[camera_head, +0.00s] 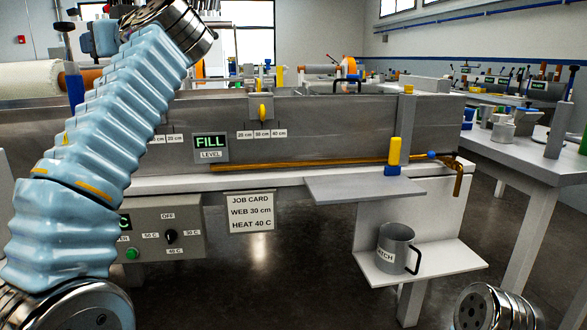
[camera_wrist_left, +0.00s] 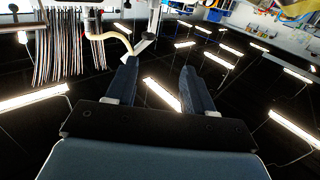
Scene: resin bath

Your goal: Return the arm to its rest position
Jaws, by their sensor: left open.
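My left arm (camera_head: 105,145) comes in from the left in the head view, covered in a light blue ribbed sleeve, and rises across the left part of the bath. Its gripper is outside the head view. In the left wrist view my left gripper (camera_wrist_left: 160,90) shows two dark fingers apart, with nothing between them. Beyond the fingers that view shows dark surfaces with bright light strips. My right gripper is not in view; only a metal joint of mine shows at the bottom right of the head view.
The grey resin bath (camera_head: 330,122) spans the middle, with a FILL display (camera_head: 210,142). A control box (camera_head: 160,235) hangs below it, beside a job card (camera_head: 251,211). A grey jug (camera_head: 394,247) stands on a low white shelf (camera_head: 440,262). A side table (camera_head: 520,145) is at right.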

